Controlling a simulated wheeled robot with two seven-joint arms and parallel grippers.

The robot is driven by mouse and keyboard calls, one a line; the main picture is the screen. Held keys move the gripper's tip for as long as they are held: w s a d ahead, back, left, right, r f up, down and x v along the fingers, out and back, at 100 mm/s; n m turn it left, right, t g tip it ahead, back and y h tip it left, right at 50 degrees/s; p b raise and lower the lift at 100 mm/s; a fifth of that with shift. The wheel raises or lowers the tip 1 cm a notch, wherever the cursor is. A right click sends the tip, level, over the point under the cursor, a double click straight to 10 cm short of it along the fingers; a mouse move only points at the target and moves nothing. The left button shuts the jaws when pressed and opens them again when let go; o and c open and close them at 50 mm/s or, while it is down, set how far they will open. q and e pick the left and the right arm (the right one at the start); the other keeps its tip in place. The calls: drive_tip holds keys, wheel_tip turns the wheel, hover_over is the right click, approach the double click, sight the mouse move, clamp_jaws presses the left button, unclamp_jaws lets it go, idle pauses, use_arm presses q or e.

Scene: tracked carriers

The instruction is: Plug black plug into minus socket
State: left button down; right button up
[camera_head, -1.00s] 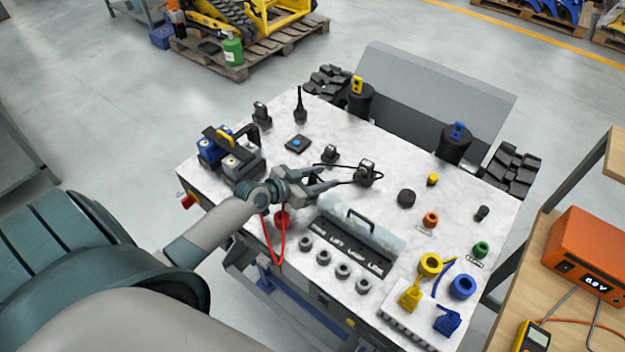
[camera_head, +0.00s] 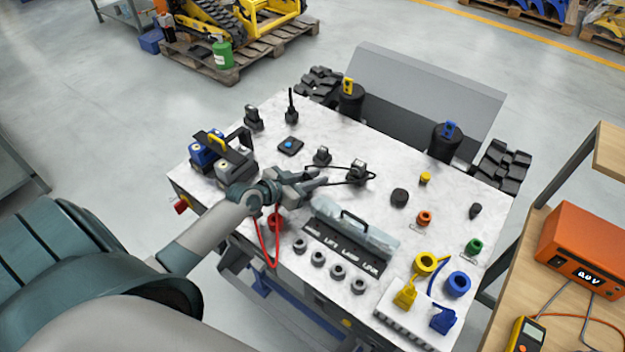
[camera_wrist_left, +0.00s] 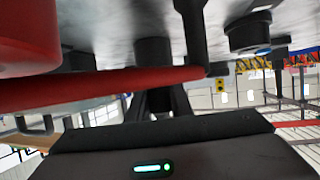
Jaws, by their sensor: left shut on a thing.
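My left gripper (camera_head: 321,178) is low over the middle of the white bench and is shut. A thin black cable (camera_head: 342,184) runs from its fingertips to a dark block (camera_head: 357,171) on the right. The fingers hide most of what they hold, which looks like the black plug on this cable. A black round part (camera_head: 399,197) sits right of the block. I cannot tell which part is the minus socket. The left wrist view shows blurred red and dark shapes close up. My right gripper is out of view.
A battery pack (camera_head: 229,172) stands left of my gripper. Yellow (camera_head: 425,263) and blue (camera_head: 458,284) rings are front right.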

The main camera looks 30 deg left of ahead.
use_arm(q)
drive_tip(key=r, duration=0.2)
drive_tip(key=r+b, duration=0.1)
drive_tip(key=r, duration=0.1)
drive_tip(key=shift+s+d, duration=0.1)
drive_tip(key=shift+d, duration=0.1)
drive_tip(key=s+d+r, duration=0.1)
drive_tip(key=d+r, duration=0.1)
drive_tip(key=d, duration=0.1)
drive_tip(key=s+d+r+b, duration=0.1)
drive_tip(key=s+d+r, duration=0.1)
drive_tip(key=d, duration=0.1)
drive_tip(key=s+d+r, duration=0.2)
drive_tip(key=d, duration=0.2)
drive_tip(key=shift+s+r, duration=0.25)
drive_tip(key=shift+r, duration=0.15)
drive_tip(key=shift+a, duration=0.1)
